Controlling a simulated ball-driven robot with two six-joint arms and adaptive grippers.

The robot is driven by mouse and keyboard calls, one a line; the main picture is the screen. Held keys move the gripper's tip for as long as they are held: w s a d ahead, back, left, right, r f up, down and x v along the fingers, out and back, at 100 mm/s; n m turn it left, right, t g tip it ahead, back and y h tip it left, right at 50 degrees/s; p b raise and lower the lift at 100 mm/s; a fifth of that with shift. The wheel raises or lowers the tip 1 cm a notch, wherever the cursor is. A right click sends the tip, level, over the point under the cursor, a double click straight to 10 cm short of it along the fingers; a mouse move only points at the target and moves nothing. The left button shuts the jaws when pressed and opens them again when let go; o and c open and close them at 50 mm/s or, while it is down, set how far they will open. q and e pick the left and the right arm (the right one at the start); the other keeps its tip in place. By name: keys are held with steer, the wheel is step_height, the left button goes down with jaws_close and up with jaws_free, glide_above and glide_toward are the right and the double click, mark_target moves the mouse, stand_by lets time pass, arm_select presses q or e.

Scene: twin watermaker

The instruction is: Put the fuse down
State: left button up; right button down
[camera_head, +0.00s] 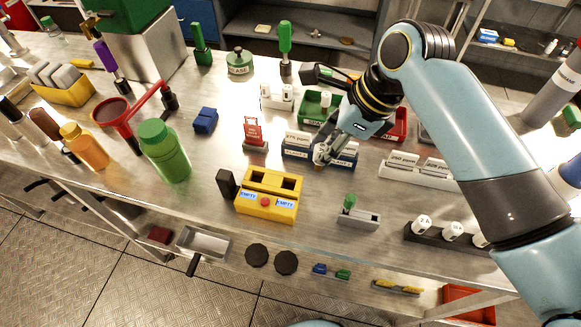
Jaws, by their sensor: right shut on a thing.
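My right gripper (322,156) reaches in from the right, pointing down at the blue tray (294,153) in the middle of the bench. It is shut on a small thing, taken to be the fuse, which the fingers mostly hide. I cannot tell whether it touches the tray. A dark rack (432,238) at the right front holds white cylinders, one marked 2A. A green tray (314,107) and a red tray (402,124) stand behind, partly hidden by my arm. My left gripper is out of view.
A yellow block (267,207) with two sockets and EMPTY labels stands at the front. A grey block (358,219) with a green peg and a white card holder (416,173) are to the right. A green bottle (165,152) stands left. Bare bench lies between the yellow and grey blocks.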

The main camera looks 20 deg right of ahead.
steer(key=a+f, duration=0.2)
steer(key=w+a+f, duration=0.1)
steer(key=f, duration=0.2)
steer(key=a+f+p, duration=0.1)
steer(key=a+f, duration=0.1)
steer(key=shift+w+a+f, duration=0.15)
steer(key=shift+w+a, duration=0.15)
steer(key=shift+w, duration=0.1)
steer(key=shift+f, duration=0.15)
steer(key=c, duration=1.1)
jaws_free()
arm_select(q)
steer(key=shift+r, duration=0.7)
